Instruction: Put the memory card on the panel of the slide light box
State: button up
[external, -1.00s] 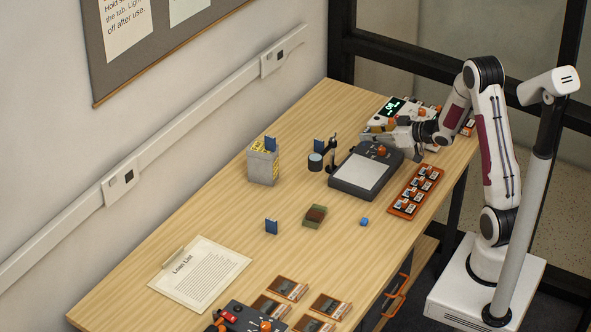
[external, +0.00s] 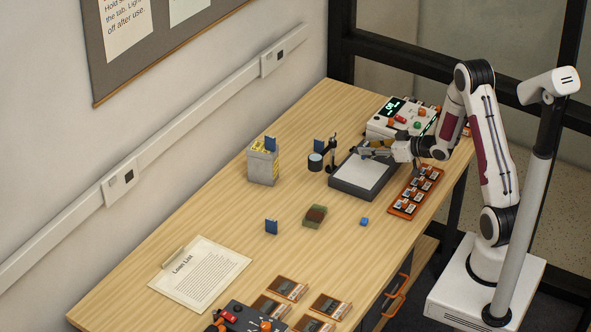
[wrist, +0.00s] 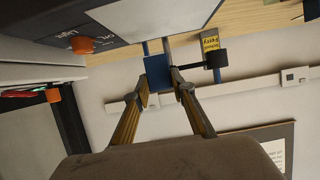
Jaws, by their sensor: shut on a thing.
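My gripper (external: 364,151) is over the light panel of the slide light box (external: 343,185), near its back edge. In the wrist view my gripper (wrist: 160,80) has its two fingertips a little apart, closed on a small dark blue piece (wrist: 157,72), which I take as the memory card. In the external view it is too small to make out. The pale panel (external: 362,174) looks bare; it also shows at the top of the wrist view (wrist: 155,15). I cannot tell the height of the card above it.
A loupe on a black stand (external: 316,161) is close to the box's left side. A grey bin (external: 262,165) stands further left. An orange tray (external: 404,208) of small items lies right of the box. A white device (external: 402,118) is behind. A blue cube (external: 364,221) lies in front.

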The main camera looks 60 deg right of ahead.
jog(key=shift+f, duration=0.15)
jog(key=shift+f, duration=1.95)
jog(key=shift+f, duration=0.2)
jog(key=o, duration=0.9)
jog(key=shift+o, duration=0.2)
jog(key=shift+r, duration=0.2)
jog(key=shift+s+r, duration=0.25)
jog(key=shift+s, duration=0.3)
jog(key=v, duration=1.1)
jog(key=shift+w, duration=0.15)
